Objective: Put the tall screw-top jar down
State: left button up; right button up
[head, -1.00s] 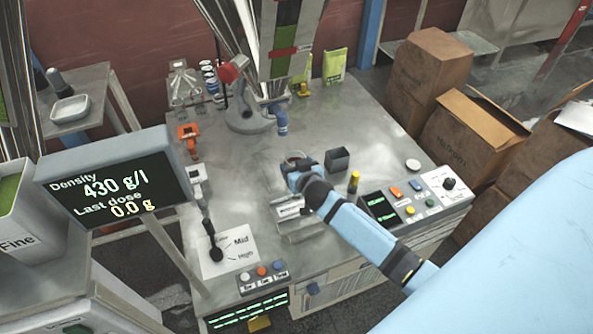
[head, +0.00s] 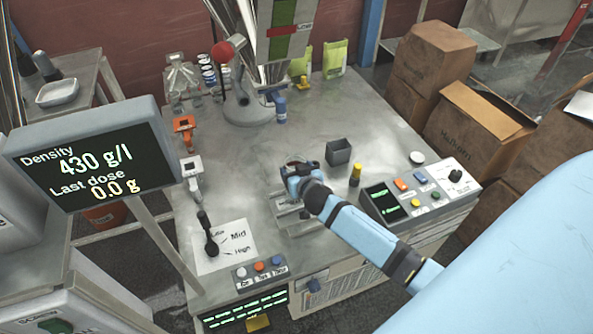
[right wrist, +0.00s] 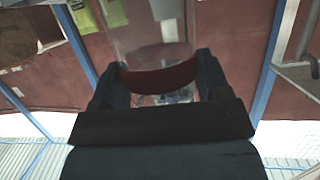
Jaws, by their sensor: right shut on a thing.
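My right gripper (head: 298,168) is over the middle of the grey worktop, left of a small dark square cup. It is shut on the tall screw-top jar, which shows in the right wrist view as a clear see-through body (right wrist: 152,38) between the two fingers (right wrist: 160,85). A dark red-brown band crosses the jar at the fingers. In the head view the gripper hides most of the jar, and I cannot tell whether its base touches the worktop. My left gripper is not in view.
A white round disc (head: 417,157) lies by the button panel (head: 430,190). A lever plate (head: 225,246) is at front left. The worktop (head: 270,150) behind the gripper is bare.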

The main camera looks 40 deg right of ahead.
jog(key=shift+f, duration=0.15)
jog(key=o, duration=1.4)
jog(key=v, duration=1.4)
jog(key=shift+d+f, duration=0.1)
